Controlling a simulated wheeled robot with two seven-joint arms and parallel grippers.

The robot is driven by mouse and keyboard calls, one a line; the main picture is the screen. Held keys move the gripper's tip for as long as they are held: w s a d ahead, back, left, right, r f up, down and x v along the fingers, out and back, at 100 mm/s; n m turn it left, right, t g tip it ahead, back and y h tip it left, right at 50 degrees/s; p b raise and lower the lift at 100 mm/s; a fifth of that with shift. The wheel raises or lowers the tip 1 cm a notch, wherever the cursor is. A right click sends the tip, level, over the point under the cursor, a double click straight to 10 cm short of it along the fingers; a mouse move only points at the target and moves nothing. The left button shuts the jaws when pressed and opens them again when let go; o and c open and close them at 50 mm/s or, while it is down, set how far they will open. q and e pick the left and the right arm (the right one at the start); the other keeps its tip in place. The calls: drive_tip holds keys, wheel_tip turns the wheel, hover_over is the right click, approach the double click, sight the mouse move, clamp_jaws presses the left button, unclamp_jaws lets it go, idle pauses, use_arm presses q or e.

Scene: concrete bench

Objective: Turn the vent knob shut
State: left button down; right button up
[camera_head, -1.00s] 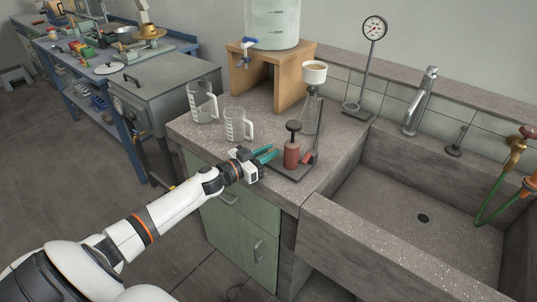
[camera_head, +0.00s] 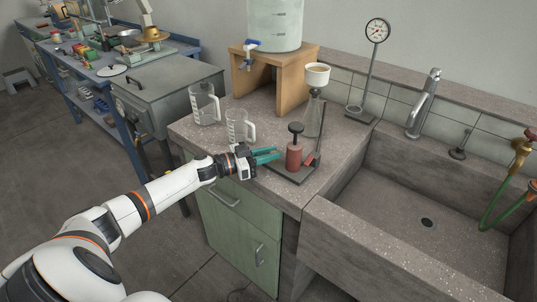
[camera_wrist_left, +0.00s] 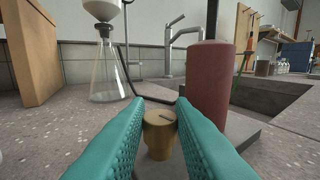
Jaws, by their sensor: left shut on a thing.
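The vent knob (camera_wrist_left: 160,134) is a small brass knob with a dark line on its top. It stands low in front of a dark red cylinder (camera_wrist_left: 209,80), which also shows in the head view (camera_head: 294,157) with a black top. My left gripper (camera_head: 277,155) has teal fingers that reach in from the left, beside the cylinder. In the left wrist view the fingers (camera_wrist_left: 157,108) lie on both sides of the knob, shut on it. The knob is hard to make out in the head view. My right gripper is in neither view.
The cylinder stands on a dark base plate with an upright rod. A glass flask (camera_head: 313,118) with a funnel stands behind. Two clear jugs (camera_head: 238,127) are to the left. The sink (camera_head: 400,208) opens on the right. The bench's front edge runs beneath my gripper.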

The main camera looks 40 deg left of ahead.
use_arm(q)
drive_tip(key=c, duration=1.5)
unclamp_jaws()
drive_tip(key=v, duration=1.2)
drive_tip(key=shift+c, duration=0.3)
